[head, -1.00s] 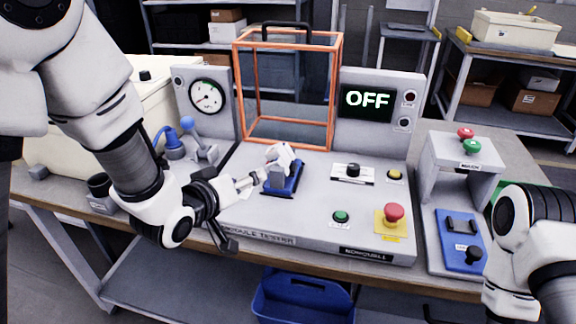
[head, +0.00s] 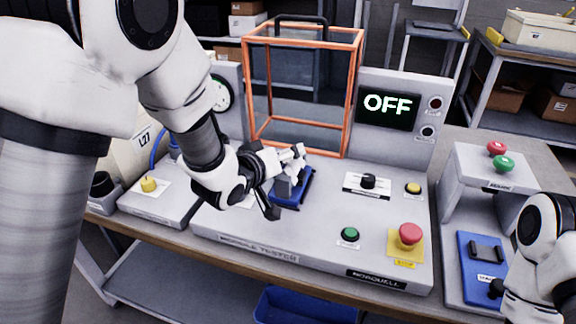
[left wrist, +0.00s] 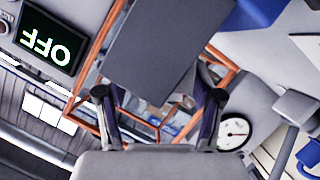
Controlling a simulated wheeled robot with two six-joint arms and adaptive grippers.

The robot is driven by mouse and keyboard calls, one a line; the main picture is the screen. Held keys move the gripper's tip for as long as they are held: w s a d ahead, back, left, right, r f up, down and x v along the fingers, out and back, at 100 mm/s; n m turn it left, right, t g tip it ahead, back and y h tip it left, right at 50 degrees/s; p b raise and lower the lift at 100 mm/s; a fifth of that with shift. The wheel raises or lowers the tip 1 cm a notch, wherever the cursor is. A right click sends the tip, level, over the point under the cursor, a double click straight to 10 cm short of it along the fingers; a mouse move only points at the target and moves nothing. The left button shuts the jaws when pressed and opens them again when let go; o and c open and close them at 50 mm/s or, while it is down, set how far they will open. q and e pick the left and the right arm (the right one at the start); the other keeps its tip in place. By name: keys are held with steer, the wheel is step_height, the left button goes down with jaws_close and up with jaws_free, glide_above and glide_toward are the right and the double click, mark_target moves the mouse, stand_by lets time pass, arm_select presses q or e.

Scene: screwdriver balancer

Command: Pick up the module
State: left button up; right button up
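The module, a grey block (head: 283,187), stands at the blue fixture (head: 305,188) on the module tester's grey top. In the left wrist view a large dark grey block (left wrist: 165,45), which looks like the module, fills the upper middle. My left gripper (head: 287,163) is at the module in the head view and partly covers it. In the left wrist view the left gripper's fingers (left wrist: 160,96) are spread wide, with the block's near edge beyond or between them. Contact cannot be made out.
An orange-framed guard (head: 355,100) stands open behind the fixture. The display (head: 388,106) reads OFF. A red button (head: 410,234), green button (head: 349,234) and black knob (head: 368,181) sit right of the fixture. A blue bin (head: 300,306) is below the bench.

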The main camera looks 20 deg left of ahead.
arm_select(q)
jaws_close()
